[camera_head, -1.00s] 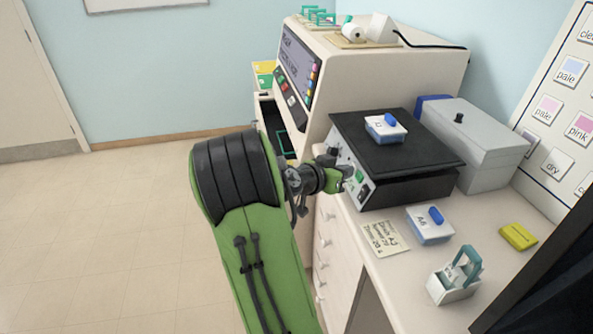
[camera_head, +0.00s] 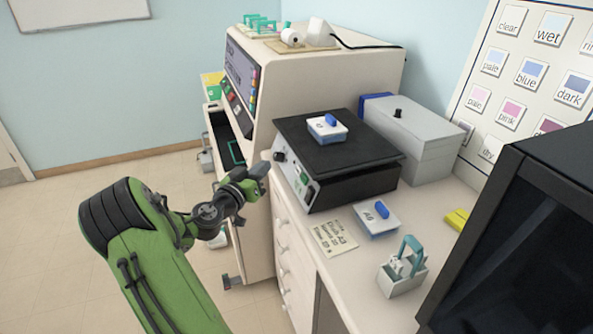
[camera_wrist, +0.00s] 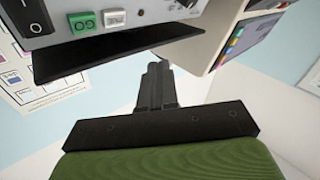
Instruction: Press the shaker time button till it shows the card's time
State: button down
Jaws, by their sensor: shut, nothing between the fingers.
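The shaker (camera_head: 345,185) is a black-topped box on the bench, its control panel on the side facing my arm. In the wrist view the panel shows upside down at the top, with a small green lit display (camera_wrist: 82,22), a pale button (camera_wrist: 114,18) beside it and a black switch (camera_wrist: 28,18). The display's digits are too small to read surely. The card (camera_head: 334,238) lies flat on the bench before the shaker; its handwriting is too blurred to read surely. My gripper (camera_head: 259,170) is shut and empty, left of the panel and apart from it; its fingers also show in the wrist view (camera_wrist: 157,85).
A small rack (camera_head: 402,275), a yellow block (camera_head: 456,219) and a grey box (camera_head: 425,145) are nearby. A beige machine (camera_head: 330,85) stands behind; a dark screen (camera_head: 520,250) is at right.

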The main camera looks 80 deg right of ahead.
aim_at(299, 171)
jog(key=shift+s+d+f+b, duration=0.1)
jog(key=shift+s+d+f, duration=0.4)
jog(key=shift+s, duration=0.4)
jog(key=shift+s+d+f+b, duration=0.15)
jog(key=shift+s+d+f, duration=0.2)
jog(key=shift+s+d, duration=0.35)
jog(key=shift+s+d+f+b, duration=0.1)
jog(key=shift+s+d+f, duration=0.3)
jog(key=shift+s, duration=0.65)
jog(key=shift+s, duration=0.1)
jog(key=shift+s+d+f+b, duration=0.15)
jog(key=shift+s+b, duration=0.1)
jog(key=shift+b, duration=0.15)
jog(key=shift+s+d+f+b, duration=0.1)
jog(key=shift+s+d+b, duration=0.05)
jog(key=shift+s+b, duration=0.15)
jog(key=shift+w, duration=0.15)
dwell(0.4)
jog(key=shift+w+a+r+b, duration=0.3)
jog(key=shift+w+a, duration=0.05)
jog(key=shift+w, duration=0.1)
